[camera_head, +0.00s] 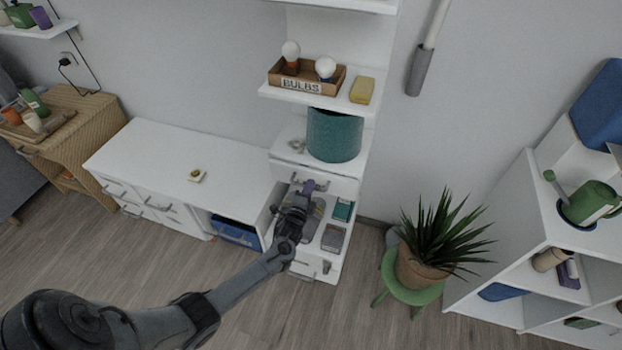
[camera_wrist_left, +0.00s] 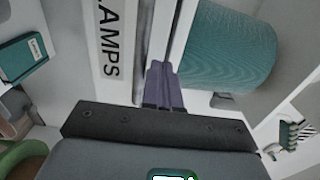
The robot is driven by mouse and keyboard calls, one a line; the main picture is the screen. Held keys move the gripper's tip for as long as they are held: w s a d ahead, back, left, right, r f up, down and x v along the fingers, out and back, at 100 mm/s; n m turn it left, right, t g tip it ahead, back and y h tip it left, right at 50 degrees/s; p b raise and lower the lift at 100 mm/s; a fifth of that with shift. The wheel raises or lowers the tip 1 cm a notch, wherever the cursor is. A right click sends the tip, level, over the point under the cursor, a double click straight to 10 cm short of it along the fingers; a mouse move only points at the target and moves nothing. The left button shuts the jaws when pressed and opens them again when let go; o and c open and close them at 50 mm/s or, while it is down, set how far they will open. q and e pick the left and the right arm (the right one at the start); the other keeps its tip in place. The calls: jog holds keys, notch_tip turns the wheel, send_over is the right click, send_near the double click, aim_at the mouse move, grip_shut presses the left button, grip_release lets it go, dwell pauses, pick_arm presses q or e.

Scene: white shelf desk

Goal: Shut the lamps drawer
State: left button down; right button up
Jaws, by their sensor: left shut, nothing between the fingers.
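The lamps drawer (camera_head: 342,186) is a white front with a grey handle, under the shelf that carries a teal lampshade-like cylinder (camera_head: 334,136). In the left wrist view its front (camera_wrist_left: 108,88) reads "LAMPS", partly cut off. A narrow gap shows between this front and the shelf edge beside the teal cylinder (camera_wrist_left: 228,50). My left gripper (camera_head: 308,186) is shut and empty, its purple fingers at the drawer front near the handle. The fingertips (camera_wrist_left: 158,68) show close to the front's edge in the wrist view; I cannot tell whether they touch it. My right gripper is not in view.
Above is a bulbs tray (camera_head: 307,75) and a yellow block (camera_head: 362,90). A potted plant (camera_head: 425,258) stands right of the desk; floor is clear in front.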

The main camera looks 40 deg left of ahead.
pick_arm(q)
jog(key=s+d+h+p, duration=0.1)
jog(key=s+d+p, duration=0.25)
jog(key=s, duration=0.45)
jog(key=s+d+p, duration=0.2)
jog(key=s+d, duration=0.2)
jog(key=s, duration=0.4)
jog(key=s+d+r+n+g+h+p, duration=0.1)
jog(key=s+d+r+n+g+h, duration=0.25)
jog(key=d+r, duration=0.3)
jog(key=s+d+r+n+g+h+p, duration=0.1)
jog(key=s+d+r+n+g+h, duration=0.15)
jog(key=s+d+r, duration=0.4)
jog(key=s+d+r+n+g+h, duration=0.1)
jog(key=s+d+r+n+g, duration=0.1)
jog(key=s+d+n+g, duration=0.35)
notch_tip(320, 180, up, 38)
jog(key=s+a+g+p, duration=0.1)
jog(key=s+p, duration=0.1)
jog(key=p, duration=3.6)
jog(key=shift+a+m, duration=0.35)
